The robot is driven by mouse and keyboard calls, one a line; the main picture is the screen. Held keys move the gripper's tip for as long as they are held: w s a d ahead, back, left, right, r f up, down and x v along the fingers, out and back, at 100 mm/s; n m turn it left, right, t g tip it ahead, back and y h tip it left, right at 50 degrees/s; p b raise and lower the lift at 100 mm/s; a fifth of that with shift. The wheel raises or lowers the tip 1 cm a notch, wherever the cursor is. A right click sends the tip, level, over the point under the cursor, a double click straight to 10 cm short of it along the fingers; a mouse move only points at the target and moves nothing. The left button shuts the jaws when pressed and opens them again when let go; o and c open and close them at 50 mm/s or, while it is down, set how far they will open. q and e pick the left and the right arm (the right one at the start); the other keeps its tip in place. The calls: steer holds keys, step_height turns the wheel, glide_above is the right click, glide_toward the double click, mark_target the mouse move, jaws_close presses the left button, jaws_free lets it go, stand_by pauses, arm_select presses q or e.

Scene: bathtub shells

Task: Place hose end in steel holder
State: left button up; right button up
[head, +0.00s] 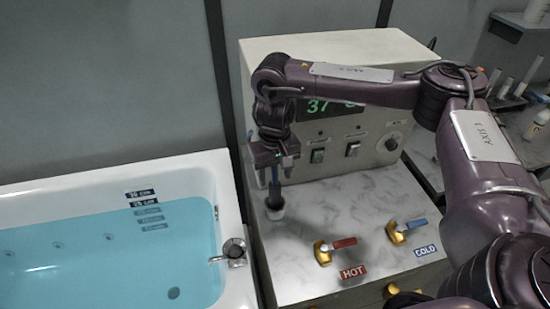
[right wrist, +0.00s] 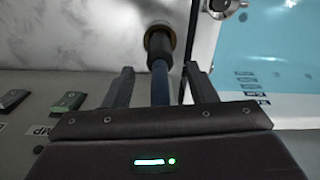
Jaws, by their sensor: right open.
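My right gripper (head: 273,183) points down over the left part of the marble counter, its jaws open. In the right wrist view its two fingers (right wrist: 160,76) stand on either side of the blue hose (right wrist: 160,88), with a gap on both sides. The dark hose end (right wrist: 159,43) sits within the round rim of the steel holder (right wrist: 164,26), which has a dark inside. How deep the hose end sits is hidden. My left gripper is out of view.
A filled bathtub (head: 110,172) with a chrome fitting (head: 234,251) is left of the counter (head: 310,217). Behind stands a control box (head: 378,150) with a green display and switches. A red HOT lever (head: 343,243) and a blue COLD lever (head: 414,224) are at the front.

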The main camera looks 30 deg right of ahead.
steer(key=shift+r, duration=2.4)
steer(key=shift+s+f, duration=0.1)
